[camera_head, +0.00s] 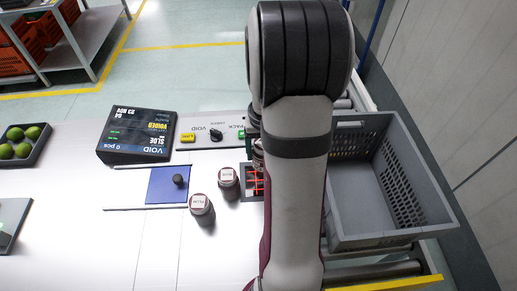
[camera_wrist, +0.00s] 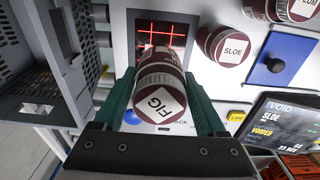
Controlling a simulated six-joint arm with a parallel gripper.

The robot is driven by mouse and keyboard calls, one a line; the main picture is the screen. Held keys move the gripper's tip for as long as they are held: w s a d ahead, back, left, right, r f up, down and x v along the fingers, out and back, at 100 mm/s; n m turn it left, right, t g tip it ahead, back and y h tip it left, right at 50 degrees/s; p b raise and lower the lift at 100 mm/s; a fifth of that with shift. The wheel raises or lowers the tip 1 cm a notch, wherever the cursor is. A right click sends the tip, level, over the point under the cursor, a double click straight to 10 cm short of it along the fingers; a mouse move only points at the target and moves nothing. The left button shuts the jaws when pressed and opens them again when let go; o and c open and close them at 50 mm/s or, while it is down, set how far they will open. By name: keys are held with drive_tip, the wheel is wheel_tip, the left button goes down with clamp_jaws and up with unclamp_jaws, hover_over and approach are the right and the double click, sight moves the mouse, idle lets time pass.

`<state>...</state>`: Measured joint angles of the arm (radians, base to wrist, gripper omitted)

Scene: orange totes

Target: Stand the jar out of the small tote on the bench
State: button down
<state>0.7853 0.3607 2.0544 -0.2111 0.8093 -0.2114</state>
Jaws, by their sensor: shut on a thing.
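My gripper (camera_wrist: 159,92) has green fingers shut on a dark red jar with a white FIG label (camera_wrist: 160,101). In the wrist view the jar is between the fingers, tilted in the picture, with the scanner window's red lines behind it. In the head view my arm hides most of the gripper, and only a bit of the held jar (camera_head: 258,153) shows at the arm's left edge. The grey tote (camera_head: 343,239) is right of my arm, and its visible floor is empty. The white bench (camera_head: 105,240) lies to the left. I cannot tell the gap between jar and bench.
The scanner window (camera_head: 247,183) with red lines is beside my arm. A SLOE jar (camera_head: 228,177) and a PLUM jar (camera_head: 201,206) stand left of it. Further left are a blue plate with a black knob (camera_head: 163,188), a display (camera_head: 137,134) and a fruit tray (camera_head: 42,149).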

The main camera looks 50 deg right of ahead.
drive_tip(key=w+r+n, duration=0.3)
drive_tip(key=w+n, duration=0.3)
drive_tip(key=n, duration=0.3)
drive_tip(key=w+a+f, duration=0.2)
drive_tip(key=w+f, duration=0.1)
drive_tip(key=w+a+f, duration=0.2)
drive_tip(key=w+f, duration=0.1)
drive_tip(key=w+a+f, duration=0.3)
drive_tip(key=f, duration=0.1)
drive_tip(key=shift+w, duration=0.3)
drive_tip(key=shift+f, duration=0.35)
drive_tip(key=shift+f, duration=0.15)
